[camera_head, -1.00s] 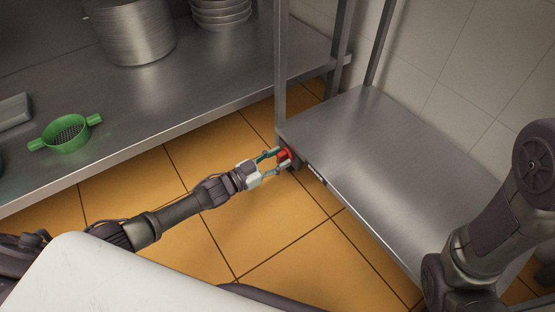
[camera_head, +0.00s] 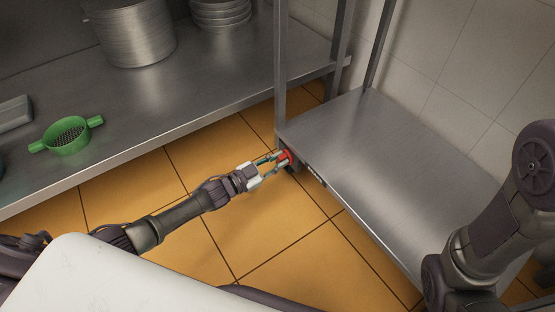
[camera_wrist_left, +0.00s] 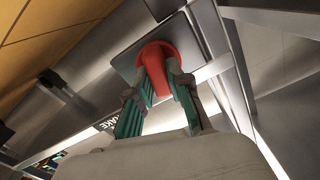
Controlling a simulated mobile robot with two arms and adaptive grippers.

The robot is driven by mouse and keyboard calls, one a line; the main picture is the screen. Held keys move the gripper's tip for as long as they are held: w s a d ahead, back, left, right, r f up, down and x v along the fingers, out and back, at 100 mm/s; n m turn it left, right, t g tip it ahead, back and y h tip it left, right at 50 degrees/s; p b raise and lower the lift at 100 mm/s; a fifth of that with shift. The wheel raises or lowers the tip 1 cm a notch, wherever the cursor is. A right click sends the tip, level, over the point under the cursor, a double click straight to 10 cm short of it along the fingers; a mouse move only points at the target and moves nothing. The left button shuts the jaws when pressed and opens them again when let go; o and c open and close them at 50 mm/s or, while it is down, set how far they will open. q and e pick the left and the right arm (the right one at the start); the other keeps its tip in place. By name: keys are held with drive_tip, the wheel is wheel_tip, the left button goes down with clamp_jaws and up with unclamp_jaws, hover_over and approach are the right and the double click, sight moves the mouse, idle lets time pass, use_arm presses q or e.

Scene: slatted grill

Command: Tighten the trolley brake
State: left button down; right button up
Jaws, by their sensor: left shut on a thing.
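The trolley (camera_head: 385,165) is a steel frame with a flat lower shelf. A red brake knob (camera_head: 285,157) sits at its near left corner, by the upright post. In the left wrist view the red knob (camera_wrist_left: 160,62) stands on a square grey plate (camera_wrist_left: 134,62). My left gripper (camera_head: 280,160) is at the knob, and its teal-padded fingers (camera_wrist_left: 162,95) are shut on it, one on each side. The fingers hide part of the knob. Of my right arm only links show at the right edge; its gripper is out of the picture.
A label ending in "AKE" (camera_wrist_left: 106,123) is on the trolley's edge. The orange tiled floor (camera_head: 270,225) below my left arm is clear.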

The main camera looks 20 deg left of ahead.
use_arm(q)
drive_tip(key=m, duration=0.3)
drive_tip(key=shift+m, duration=0.3)
drive_tip(key=m, duration=0.3)
drive_tip(key=shift+s+d+f+m, duration=0.1)
drive_tip(key=shift+f+m, duration=0.05)
drive_tip(key=shift+m, duration=0.15)
drive_tip(key=shift+f+m+b, duration=0.15)
drive_tip(key=shift+m+b, duration=0.25)
drive_tip(key=shift+m, duration=3.1)
drive_tip(key=c, duration=1.1)
unclamp_jaws()
drive_tip(key=shift+s, duration=0.1)
